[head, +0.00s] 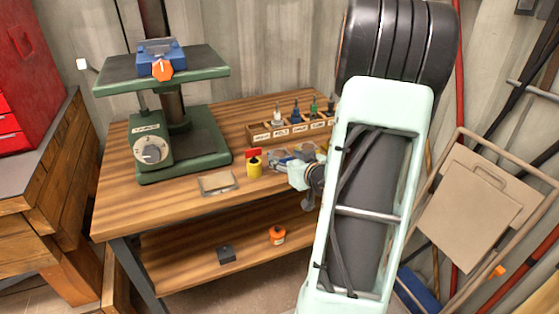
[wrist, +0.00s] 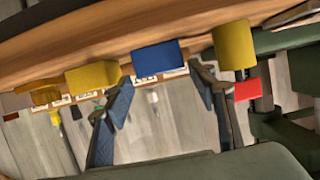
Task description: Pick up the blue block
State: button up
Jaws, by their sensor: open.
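The blue block (wrist: 157,56) shows in the wrist view on the wooden bench top, near the upper middle of the picture. My gripper (wrist: 162,76) is open, with its two blue-padded fingers apart and the block lined up in the gap between their tips. I cannot tell whether the fingertips reach past its near face; no contact is visible. In the head view my gripper (head: 292,158) is low over the bench, right of the yellow cylinder. My arm and gripper cover much of that area, and I cannot clearly make out the block there.
A labelled wooden rack (head: 262,133) stands behind. A green drill press (head: 185,150) stands on the left of the bench (head: 130,190).

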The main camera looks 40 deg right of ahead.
aim_at(280, 153)
jog(key=b+x, duration=0.1)
jog(key=x, duration=0.3)
jog(key=shift+w+f, duration=0.1)
jog(key=shift+w, duration=0.3)
grip_shut()
jog(key=shift+r, duration=0.25)
